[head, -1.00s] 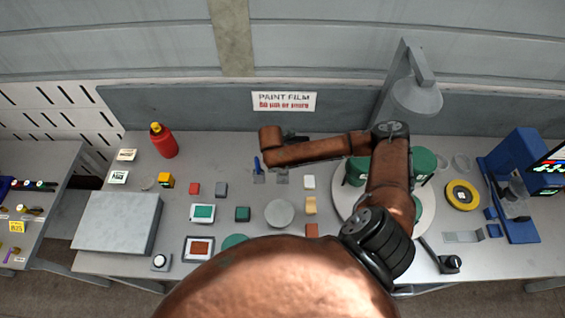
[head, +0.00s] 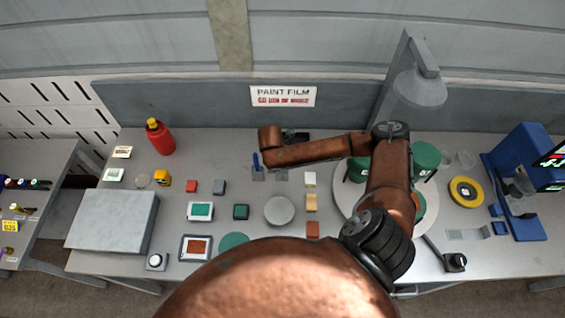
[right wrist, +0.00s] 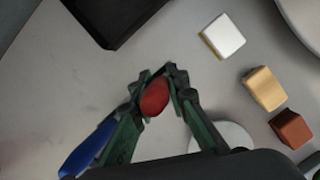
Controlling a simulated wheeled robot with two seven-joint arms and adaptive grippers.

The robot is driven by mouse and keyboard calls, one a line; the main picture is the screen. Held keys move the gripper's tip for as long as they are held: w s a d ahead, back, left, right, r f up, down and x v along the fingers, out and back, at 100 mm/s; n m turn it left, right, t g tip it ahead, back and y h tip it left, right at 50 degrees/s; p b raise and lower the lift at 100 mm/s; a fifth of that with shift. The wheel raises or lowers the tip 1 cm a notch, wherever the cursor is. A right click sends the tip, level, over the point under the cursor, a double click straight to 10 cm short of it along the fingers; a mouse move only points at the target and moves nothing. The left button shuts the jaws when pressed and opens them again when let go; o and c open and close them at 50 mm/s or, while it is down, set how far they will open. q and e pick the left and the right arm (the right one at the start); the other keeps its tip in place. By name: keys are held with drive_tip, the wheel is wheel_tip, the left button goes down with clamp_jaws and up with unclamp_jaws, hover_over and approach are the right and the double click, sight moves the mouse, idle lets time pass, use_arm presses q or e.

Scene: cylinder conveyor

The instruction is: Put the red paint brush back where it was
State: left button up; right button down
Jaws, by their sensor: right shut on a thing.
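In the right wrist view my right gripper (right wrist: 158,90) is shut on a rounded red thing (right wrist: 155,97), taken to be the red paint brush and seen nearly end-on. Its lower part is hidden. A blue handle (right wrist: 90,148) shows beside the left finger. In the head view the blue handle (head: 256,160) stands upright at a small grey holder (head: 257,174). A second grey holder (head: 281,174) lies to its right with nothing visibly in it. My right arm hides the right gripper and the red brush in the head view. My left gripper is not in view.
A white block (head: 310,179), a tan block (head: 311,202) and a red-brown block (head: 312,230) line up to the right. A round grey disc (head: 279,211) lies in front. A black object (head: 297,136) is behind my arm. A lamp (head: 419,88) stands at the right.

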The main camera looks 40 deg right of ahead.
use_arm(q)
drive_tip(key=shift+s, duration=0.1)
use_arm(e)
drive_tip(key=shift+f, duration=0.4)
drive_tip(key=c, duration=1.8)
unclamp_jaws()
drive_tip(key=v, duration=1.2)
